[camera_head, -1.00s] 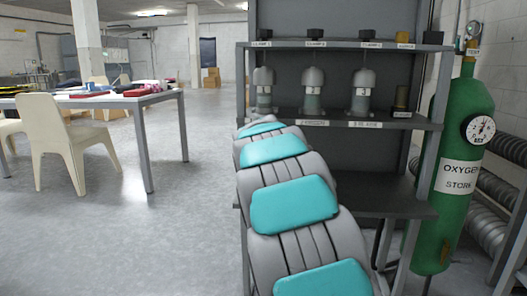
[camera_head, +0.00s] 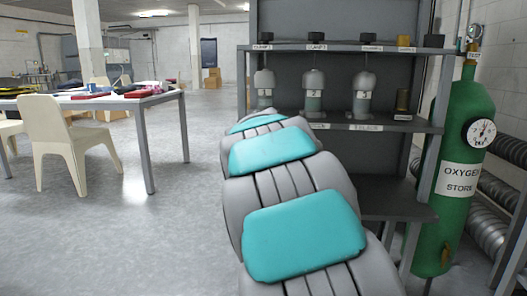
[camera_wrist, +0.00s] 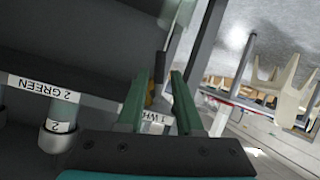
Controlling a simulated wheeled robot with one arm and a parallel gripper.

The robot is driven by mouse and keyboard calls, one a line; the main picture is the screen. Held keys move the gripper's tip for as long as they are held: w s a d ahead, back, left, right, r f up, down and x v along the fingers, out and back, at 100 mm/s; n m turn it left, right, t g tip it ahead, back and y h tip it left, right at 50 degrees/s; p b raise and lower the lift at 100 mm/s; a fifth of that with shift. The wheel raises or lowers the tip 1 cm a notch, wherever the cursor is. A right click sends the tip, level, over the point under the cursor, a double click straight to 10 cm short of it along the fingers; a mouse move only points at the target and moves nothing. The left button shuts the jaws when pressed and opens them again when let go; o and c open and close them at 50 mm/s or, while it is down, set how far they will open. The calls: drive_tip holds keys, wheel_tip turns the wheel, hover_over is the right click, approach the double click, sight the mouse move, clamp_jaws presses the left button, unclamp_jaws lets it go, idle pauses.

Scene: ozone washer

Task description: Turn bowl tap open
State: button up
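No part is readably labelled as a bowl tap, so I cannot tell which it is. The grey shelf rack (camera_head: 400,126) bears grey-capped bottles, among them number 2 (camera_head: 314,92) and number 3 (camera_head: 364,94). Dark knobs, one of them this black knob (camera_head: 314,39), stand on its top board beside a yellow knob (camera_head: 404,42). In the wrist view my gripper (camera_wrist: 158,78) has two green fingers apart. A dark upright piece with some yellow (camera_wrist: 158,68) shows between or beyond them; I see no contact. My arm hides the gripper in the head view.
A green oxygen cylinder (camera_head: 462,155) with a gauge stands right of the rack, near ribbed pipes (camera_head: 490,225). A white table (camera_head: 150,98) and a cream chair (camera_head: 50,140) are at left. The floor between table and rack is clear. A "2 GREEN" label (camera_wrist: 45,88) shows inverted.

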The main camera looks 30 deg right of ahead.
drive_tip(key=shift+s+d+f, duration=0.1)
drive_tip(key=shift+d, duration=0.05)
drive_tip(key=shift+c, duration=1.4)
drive_tip(key=shift+s+d+m, duration=0.2)
drive_tip(key=shift+d+m, duration=0.1)
drive_tip(key=shift+m, duration=0.1)
drive_tip(key=shift+c, duration=0.8)
drive_tip(key=s+d+m+y, duration=0.1)
drive_tip(key=s+d+m+y+p, duration=0.1)
drive_tip(key=d+m+y, duration=0.1)
drive_tip(key=s+d+f+m+y, duration=0.1)
drive_tip(key=d+y, duration=0.1)
drive_tip(key=shift+s+m+g, duration=0.2)
drive_tip(key=shift+m+g, duration=0.1)
clamp_jaws()
drive_tip(key=s+d+r+m+t+y+p, duration=0.2)
drive_tip(key=s+d+r+m+t+y, duration=0.15)
drive_tip(key=s+d+y, duration=0.3)
drive_tip(key=s+a+b+x, duration=0.1)
drive_tip(key=a+x, duration=0.2)
drive_tip(key=x, duration=1)
drive_tip(key=shift+w+f+b, duration=0.15)
drive_tip(key=shift+b, duration=0.2)
